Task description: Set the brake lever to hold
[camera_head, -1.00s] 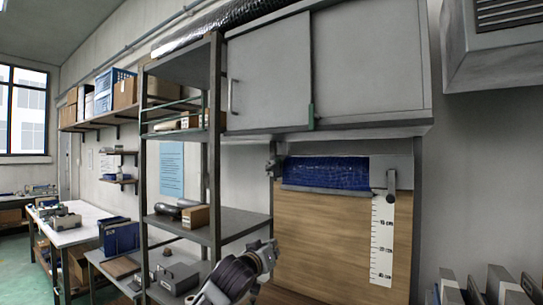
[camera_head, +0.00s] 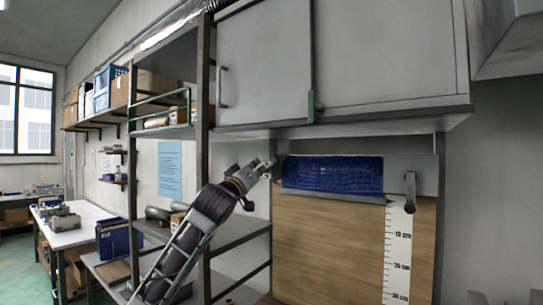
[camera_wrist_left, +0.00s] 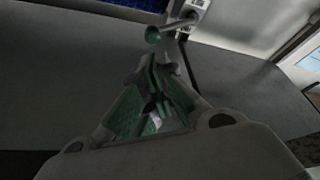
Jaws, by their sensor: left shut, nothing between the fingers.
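A blue roll (camera_head: 333,174) is mounted above a wooden panel (camera_head: 325,240). A short lever with a round green end (camera_wrist_left: 154,34) sits on a pale bracket (camera_wrist_left: 190,8) by the left end of the roll; this seems to be the brake lever. In the head view my gripper largely hides it. My left gripper (camera_head: 268,165) is shut and empty, close to that left end. In the left wrist view its green-padded fingers (camera_wrist_left: 153,82) point toward the lever, with a visible gap in the picture. Whether they touch cannot be told. My right gripper is not in view.
A grey crank-like handle (camera_head: 410,190) hangs at the roll's right end, above a white centimetre scale (camera_head: 398,250). A grey cabinet (camera_head: 375,60) overhangs the roll. A metal shelf rack (camera_head: 204,150) stands close at the left, beside my left arm.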

